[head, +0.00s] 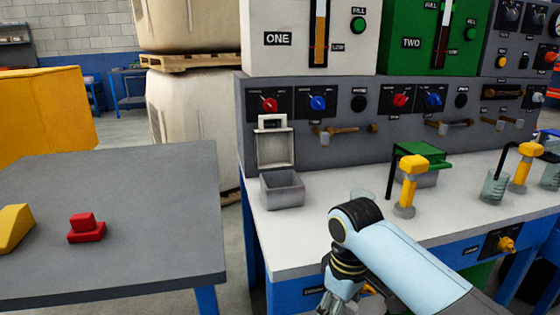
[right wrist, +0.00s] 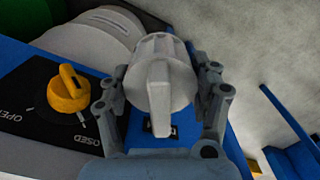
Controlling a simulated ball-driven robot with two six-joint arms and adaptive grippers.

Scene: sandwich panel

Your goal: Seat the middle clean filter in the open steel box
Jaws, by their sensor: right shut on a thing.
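The open steel box (head: 283,190) is a small grey open-topped box at the left end of the white bench. A pale upright frame (head: 275,148) stands behind it. My right gripper (head: 343,300) is low at the bench front, right of and nearer than the box; its fingertips are partly cut off. In the right wrist view the right gripper (right wrist: 163,105) is shut on a pale round filter with a raised grip tab (right wrist: 165,80). I cannot tell which filter of the row it is. My left gripper is not in view.
In the right wrist view, a yellow knob (right wrist: 68,90) on a black plate and pale round shapes (right wrist: 100,38) are close to the gripper. Yellow-topped posts (head: 410,185), a green-lidded box (head: 425,155) and a glass beaker (head: 495,188) stand on the bench. Clear bench surrounds the steel box.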

